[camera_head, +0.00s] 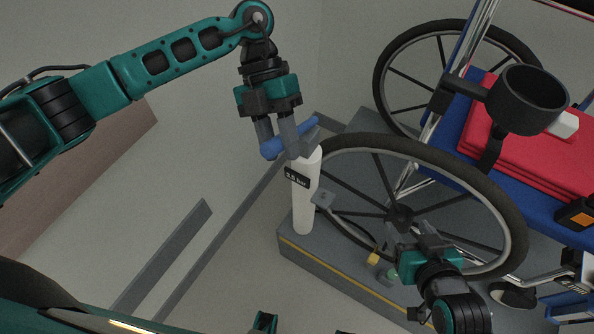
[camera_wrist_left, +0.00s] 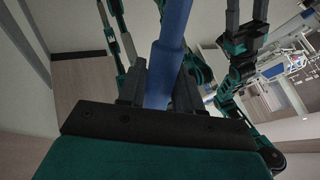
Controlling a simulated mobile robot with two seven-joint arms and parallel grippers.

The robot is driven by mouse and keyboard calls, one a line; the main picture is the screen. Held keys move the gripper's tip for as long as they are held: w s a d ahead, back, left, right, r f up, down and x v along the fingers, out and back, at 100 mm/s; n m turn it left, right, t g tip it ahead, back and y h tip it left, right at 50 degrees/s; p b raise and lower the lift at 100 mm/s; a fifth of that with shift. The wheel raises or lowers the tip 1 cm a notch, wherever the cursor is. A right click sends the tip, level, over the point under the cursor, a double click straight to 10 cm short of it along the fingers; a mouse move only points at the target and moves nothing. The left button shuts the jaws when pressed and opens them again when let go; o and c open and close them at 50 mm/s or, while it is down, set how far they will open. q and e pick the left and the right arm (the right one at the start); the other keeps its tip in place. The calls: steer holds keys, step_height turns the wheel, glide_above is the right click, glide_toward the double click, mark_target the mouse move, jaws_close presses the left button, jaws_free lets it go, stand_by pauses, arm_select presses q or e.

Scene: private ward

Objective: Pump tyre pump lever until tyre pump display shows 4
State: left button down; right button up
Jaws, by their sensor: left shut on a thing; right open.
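The tyre pump (camera_head: 303,210) is a white upright cylinder in the head view, beside the near wheel. Its dark display (camera_head: 297,178) carries small light text that seems to read about 3.5 bar; the first digit is hard to make out. The blue pump lever (camera_head: 272,147) lies at the cylinder's top. My left gripper (camera_head: 281,140) comes from above and is shut on the lever. In the left wrist view the blue lever (camera_wrist_left: 174,45) runs between its fingers. My right gripper (camera_head: 414,243) is open and empty in front of the near wheel.
A wheelchair's near wheel (camera_head: 512,235) stands right of the pump on a grey platform (camera_head: 320,270) with a yellow edge line. A black cup holder (camera_head: 527,100) and a red cushion (camera_head: 450,135) are at upper right.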

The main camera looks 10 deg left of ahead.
arm_select(q)
steer(key=shift+w+d+r+g, duration=0.1)
steer(key=shift+w+r+g, duration=0.15)
steer(key=shift+r, duration=0.2)
steer(key=shift+w+d+r+g, duration=0.1)
steer(key=shift+w+r+g, duration=0.15)
steer(key=shift+r, duration=0.15)
step_height(320, 180, down, 8)
steer(key=s+m+t+h+b, duration=0.1)
steer(key=s+t+b, duration=0.1)
steer(key=t+b, duration=0.4)
steer(key=shift+s+a+h, duration=0.2)
steer(key=shift+a+h, duration=0.1)
steer(key=shift+a, duration=0.15)
steer(key=c, duration=1.1)
jaws_free()
steer(key=o, duration=1.1)
steer(key=shift+r, duration=0.15)
